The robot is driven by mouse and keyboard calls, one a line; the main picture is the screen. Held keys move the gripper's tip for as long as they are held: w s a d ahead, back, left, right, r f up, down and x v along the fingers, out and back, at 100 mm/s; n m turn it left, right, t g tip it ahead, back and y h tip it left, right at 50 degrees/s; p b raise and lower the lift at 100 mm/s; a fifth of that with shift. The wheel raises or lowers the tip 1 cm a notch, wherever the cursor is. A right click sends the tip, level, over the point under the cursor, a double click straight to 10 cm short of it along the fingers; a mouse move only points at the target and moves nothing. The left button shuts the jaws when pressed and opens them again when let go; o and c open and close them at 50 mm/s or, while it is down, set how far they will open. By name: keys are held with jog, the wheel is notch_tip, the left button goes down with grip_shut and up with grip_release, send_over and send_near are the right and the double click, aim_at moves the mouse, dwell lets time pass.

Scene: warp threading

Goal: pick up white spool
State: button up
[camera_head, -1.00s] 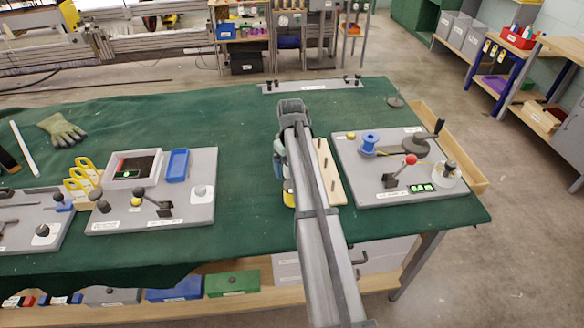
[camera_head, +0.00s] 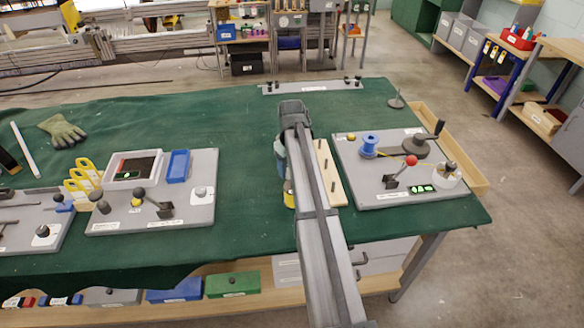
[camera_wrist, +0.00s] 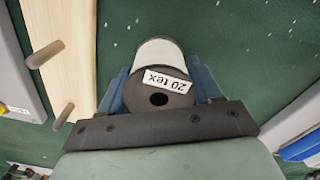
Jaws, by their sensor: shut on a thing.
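The white spool (camera_wrist: 159,52) shows in the wrist view with white thread and a dark end flange carrying a "20 tex" label. My gripper (camera_wrist: 160,84) has its blue fingers on either side of the spool and is shut on it. The flange faces the camera, and the spool's far end is hidden. Whether the spool touches the green cloth below cannot be told. In the head view my arm hides the spool and most of the gripper.
A wooden peg rack (camera_head: 328,172) stands close beside my gripper; its pegs also show in the wrist view (camera_wrist: 62,117). Green cloth (camera_head: 245,150) is clear to the left.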

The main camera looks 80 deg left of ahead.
notch_tip(320, 180, up, 10)
jog(key=shift+m, duration=0.3)
jog(key=w+d, duration=0.6)
jog(key=w, duration=0.1)
jog(key=w+d, duration=0.3)
jog(key=w, duration=0.1)
jog(key=shift+d+r, duration=0.3)
jog(key=shift+r, duration=0.1)
jog(key=shift+a, duration=0.15)
jog(key=shift+f, duration=4)
jog(key=shift+f, duration=0.75)
